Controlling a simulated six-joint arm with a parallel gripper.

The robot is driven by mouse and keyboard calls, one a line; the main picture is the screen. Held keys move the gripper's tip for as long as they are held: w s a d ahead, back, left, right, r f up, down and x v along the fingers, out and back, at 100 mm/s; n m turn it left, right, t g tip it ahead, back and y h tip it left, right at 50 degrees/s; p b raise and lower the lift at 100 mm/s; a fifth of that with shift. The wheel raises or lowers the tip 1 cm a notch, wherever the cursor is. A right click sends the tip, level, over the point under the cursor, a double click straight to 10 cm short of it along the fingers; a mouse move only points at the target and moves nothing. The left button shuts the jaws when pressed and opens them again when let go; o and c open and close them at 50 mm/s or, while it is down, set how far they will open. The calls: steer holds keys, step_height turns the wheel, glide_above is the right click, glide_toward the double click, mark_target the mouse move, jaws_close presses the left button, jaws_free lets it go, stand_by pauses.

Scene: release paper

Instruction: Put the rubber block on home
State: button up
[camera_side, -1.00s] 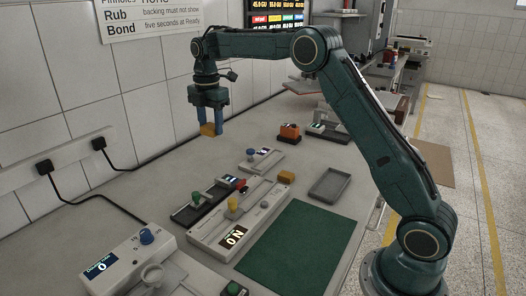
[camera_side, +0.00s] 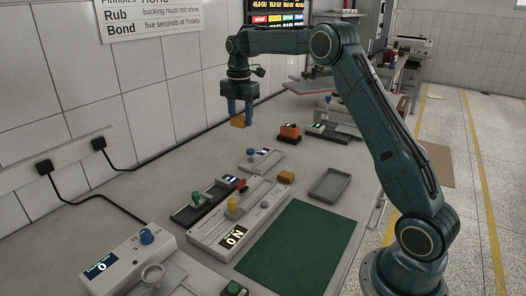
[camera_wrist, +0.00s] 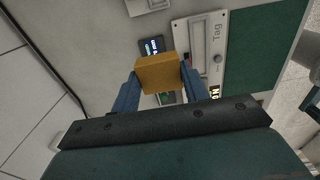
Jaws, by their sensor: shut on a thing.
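My gripper (camera_side: 238,116) has blue fingers and is shut on an orange-yellow block (camera_side: 238,122), which I take to be the rubber block. The block hangs in the air above the bench, towards the wall side. In the wrist view the block (camera_wrist: 160,74) sits between both fingers, with bench and devices below it. A second orange-yellow block (camera_side: 286,176) lies at the far end of the long white device. I cannot tell which spot is home. A shallow grey tray (camera_side: 330,184) lies empty on the bench.
A long white device (camera_side: 215,236) with a yellow knob and a dark one with a green knob (camera_side: 196,197) stand mid-bench. A green mat (camera_side: 300,245) lies to the right.

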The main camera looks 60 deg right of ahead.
steer(key=s+d, duration=0.6)
steer(key=d, duration=0.3)
steer(key=s+d, duration=0.5)
steer(key=d, duration=0.3)
glide_above(299, 168)
step_height(299, 168, down, 16)
steer(key=shift+w+d+f, duration=0.1)
steer(key=shift+w+f, duration=0.05)
steer(key=shift+f, duration=0.1)
steer(key=shift+f, duration=2.1)
steer(key=shift+f, duration=0.1)
steer(key=o, duration=1.1)
steer(key=shift+c, duration=0.2)
